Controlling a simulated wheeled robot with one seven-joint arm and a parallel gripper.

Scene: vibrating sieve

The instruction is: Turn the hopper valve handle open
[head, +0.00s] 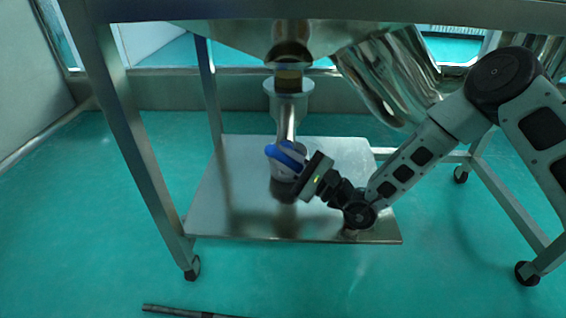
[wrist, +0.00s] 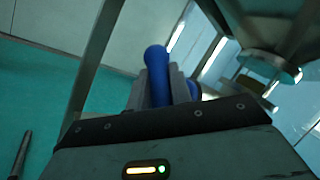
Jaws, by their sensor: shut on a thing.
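The blue valve handle (head: 278,152) is at the lower end of the steel outlet pipe (head: 287,115), below the hopper (head: 250,38). My gripper (head: 297,165) reaches it from the right and is shut on it. In the wrist view, the blue handle (wrist: 156,62) sticks up between the grey fingers of my gripper (wrist: 162,85). More blue shows just right of the fingers. The fingers hide part of the handle, and the valve's inside cannot be seen.
A steel frame with a leg (head: 130,130) on castors stands around the hopper. A flat metal shelf (head: 235,205) lies below the valve. A shiny metal chute (head: 385,75) hangs close above my arm. A dark bar (head: 180,311) lies on the green floor.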

